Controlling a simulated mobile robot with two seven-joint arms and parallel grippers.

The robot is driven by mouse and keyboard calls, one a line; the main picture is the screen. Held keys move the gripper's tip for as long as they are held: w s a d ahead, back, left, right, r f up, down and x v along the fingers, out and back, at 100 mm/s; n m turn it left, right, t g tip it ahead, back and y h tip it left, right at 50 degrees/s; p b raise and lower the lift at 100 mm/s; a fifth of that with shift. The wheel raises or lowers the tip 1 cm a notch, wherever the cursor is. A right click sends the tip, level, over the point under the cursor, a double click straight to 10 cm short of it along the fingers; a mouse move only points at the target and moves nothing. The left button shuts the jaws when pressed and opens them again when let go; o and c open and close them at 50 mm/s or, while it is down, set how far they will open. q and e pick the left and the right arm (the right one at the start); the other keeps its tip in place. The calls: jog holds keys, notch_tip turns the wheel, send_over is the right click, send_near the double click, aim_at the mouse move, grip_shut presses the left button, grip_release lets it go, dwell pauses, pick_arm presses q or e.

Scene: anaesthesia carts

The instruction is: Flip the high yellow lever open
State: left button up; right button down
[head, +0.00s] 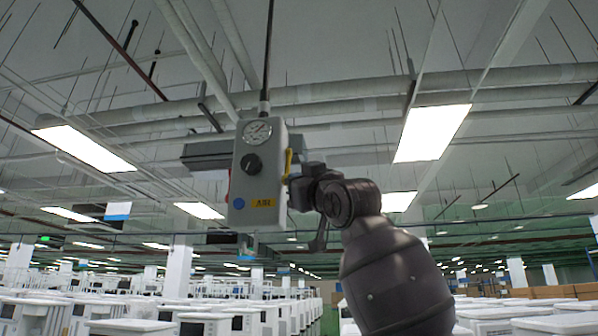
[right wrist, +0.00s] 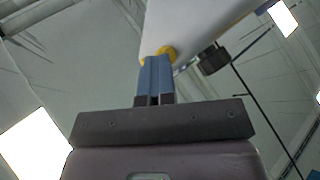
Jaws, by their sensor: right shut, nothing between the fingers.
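The yellow lever (head: 288,163) is on the right side of a grey box (head: 240,185) that hangs high up. It stands roughly upright, close against the box. My right gripper (head: 291,182) is raised beside that side, at the lever's lower part. In the right wrist view the shut blue fingers (right wrist: 155,78) point at the box (right wrist: 190,22). Yellow parts of the lever (right wrist: 166,51) show just beyond and beside the fingertips. Nothing shows between the fingers. I cannot tell whether they touch the lever. My left gripper is not in view.
The box front carries a round gauge (head: 257,132), a black knob (head: 251,164) and a yellow label (head: 264,203). It hangs from a dark line (head: 268,60). Open air surrounds it. Rows of white carts (head: 200,322) stand far below.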

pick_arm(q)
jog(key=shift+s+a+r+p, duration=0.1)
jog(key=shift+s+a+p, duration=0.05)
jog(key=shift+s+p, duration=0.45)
pick_arm(e)
jog(key=shift+w+f+n+y, duration=0.2)
jog(key=shift+w+n+y, duration=0.35)
jog(key=shift+w, duration=0.3)
jog(key=shift+a, duration=0.1)
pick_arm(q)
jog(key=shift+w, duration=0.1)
pick_arm(e)
jog(key=shift+f, duration=0.1)
pick_arm(q)
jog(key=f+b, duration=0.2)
jog(key=b, duration=0.1)
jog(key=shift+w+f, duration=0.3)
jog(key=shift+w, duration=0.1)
pick_arm(e)
jog(key=v, duration=1)
jog(key=shift+s+d+f, duration=0.25)
